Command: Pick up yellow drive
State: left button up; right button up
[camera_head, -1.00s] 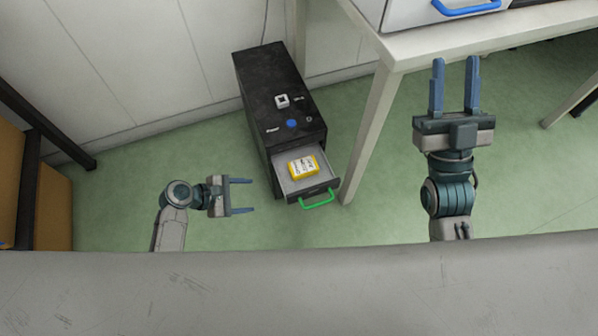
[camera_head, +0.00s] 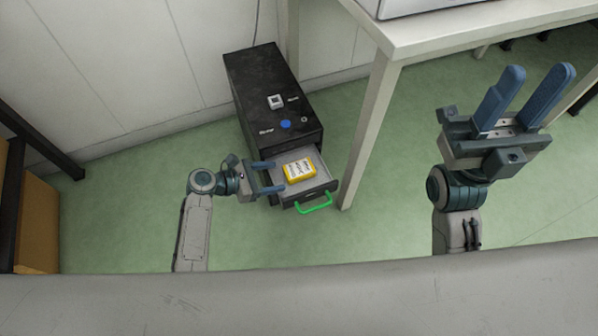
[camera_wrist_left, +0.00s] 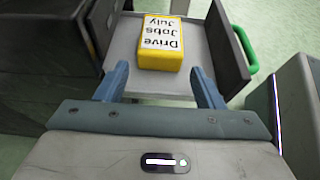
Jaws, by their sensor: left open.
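The yellow drive (camera_head: 300,170), a small yellow block with a white label, lies in the open drawer (camera_head: 326,185) of a black cabinet. In the left wrist view the drive (camera_wrist_left: 161,57) shows its label, "Drive Jobs July", upside down. My left gripper (camera_head: 272,177) is open at the left side of the drawer, with its fingers pointing at the drive. In the left wrist view its fingertips (camera_wrist_left: 158,72) sit on either side of the drive's near end, with a gap on each side. My right gripper (camera_head: 535,85) is open and empty at the right, far from the drawer.
The black cabinet (camera_head: 262,90) stands against the white wall, with a white button box and a blue button on top. The drawer has a green handle (camera_head: 314,204). A white table (camera_head: 440,30) stands at the right, its leg close to the drawer. Green floor is clear in front.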

aim_at(285, 175)
pick_arm(q)
jog(key=shift+b+x, duration=0.4)
jog(key=shift+x, duration=1.2)
jog(key=c, duration=0.8)
jog(key=shift+c, duration=0.2)
